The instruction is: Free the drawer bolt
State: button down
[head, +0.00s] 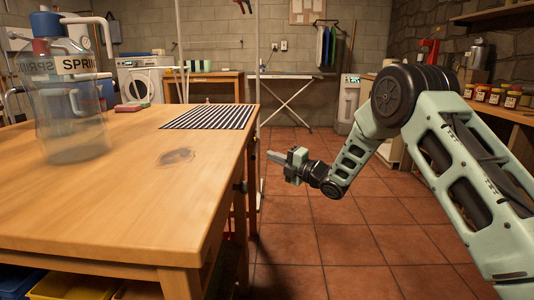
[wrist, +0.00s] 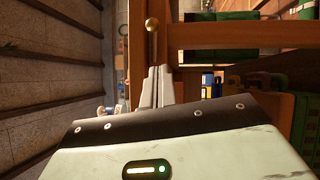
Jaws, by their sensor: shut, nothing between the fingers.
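My gripper (head: 275,156) is low beside the right side of the wooden workbench (head: 120,205), over the floor. Its fingers (wrist: 155,88) are shut together and empty in the wrist view. A small round brass knob (wrist: 152,25) shows just beyond the fingertips, against a wooden upright; it appears apart from them. I cannot tell whether this knob belongs to the drawer bolt. In the head view a small dark fitting (head: 241,186) sits on the bench's right side, below the top. The drawer itself cannot be made out clearly.
A clear jug with a blue lid (head: 70,110), a reddish block (head: 129,107) and a striped mat (head: 209,117) are on the bench. A yellow bin (head: 75,285) sits beneath it. The tiled floor (head: 330,225) right of the bench is open. A shelf of jars (head: 496,96) stands right.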

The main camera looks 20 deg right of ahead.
jog(key=v, duration=0.5)
jog(key=shift+s+d+p, duration=0.2)
jog(key=shift+s+p, duration=0.1)
jog(key=shift+p, duration=0.1)
